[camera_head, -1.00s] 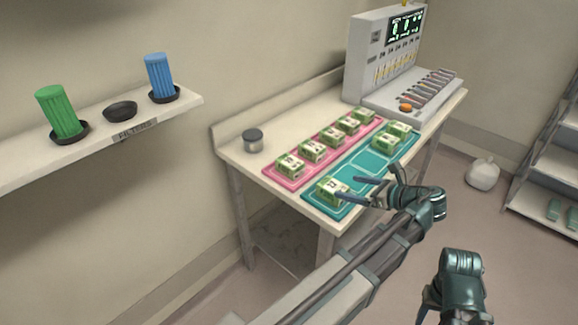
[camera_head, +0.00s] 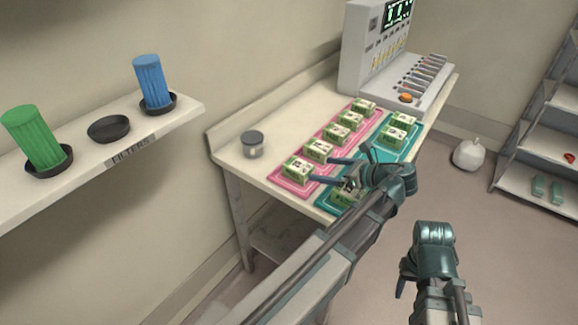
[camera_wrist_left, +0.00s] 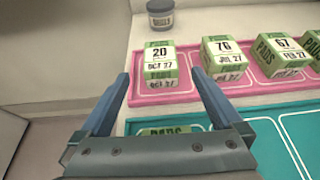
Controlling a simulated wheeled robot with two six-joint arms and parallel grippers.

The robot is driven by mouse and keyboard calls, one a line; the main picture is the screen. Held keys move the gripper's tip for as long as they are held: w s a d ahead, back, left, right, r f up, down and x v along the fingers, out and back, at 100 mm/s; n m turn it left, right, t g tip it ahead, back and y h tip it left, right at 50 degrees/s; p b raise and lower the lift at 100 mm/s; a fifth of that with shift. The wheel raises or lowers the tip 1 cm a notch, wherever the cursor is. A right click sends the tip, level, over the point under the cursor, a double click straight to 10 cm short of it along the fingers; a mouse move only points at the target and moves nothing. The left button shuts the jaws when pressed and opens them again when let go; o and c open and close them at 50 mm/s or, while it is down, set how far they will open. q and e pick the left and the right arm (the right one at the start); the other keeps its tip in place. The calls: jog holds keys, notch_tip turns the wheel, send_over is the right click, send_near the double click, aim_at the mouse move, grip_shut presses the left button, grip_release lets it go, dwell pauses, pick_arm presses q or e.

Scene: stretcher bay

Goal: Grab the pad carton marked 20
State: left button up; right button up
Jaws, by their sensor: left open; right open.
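The pad carton marked 20 (camera_wrist_left: 160,66) is a green and white box at the left end of the pink mat (camera_wrist_left: 200,88) in the left wrist view. In the head view it appears to be the nearest carton (camera_head: 297,170) on the pink mat (camera_head: 279,182). My left gripper (camera_head: 327,169) is open and empty, its fingers pointing toward that carton. In the wrist view the two fingertips (camera_wrist_left: 161,77) frame the carton from the near side, apart from it. My right gripper (camera_head: 406,284) is open, low at the right, away from the table.
Cartons marked 76 (camera_wrist_left: 223,58) and 67 (camera_wrist_left: 281,55) stand along the pink mat. A teal mat (camera_wrist_left: 285,112) bears another carton (camera_wrist_left: 165,131), partly hidden under my left gripper. A grey-lidded jar (camera_head: 252,145) stands behind. A machine (camera_head: 369,52) stands at the table's far end.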

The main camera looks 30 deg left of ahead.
aim_at(291, 164)
pick_arm(q)
jog(key=b+x, duration=0.5)
jog(key=x, duration=0.8)
jog(key=shift+a+f, duration=0.2)
jog(key=shift+a, duration=0.15)
jog(key=c, duration=1.5)
jog(key=shift+r, duration=0.15)
notch_tip(291, 164, up, 10)
jog(key=p, duration=1)
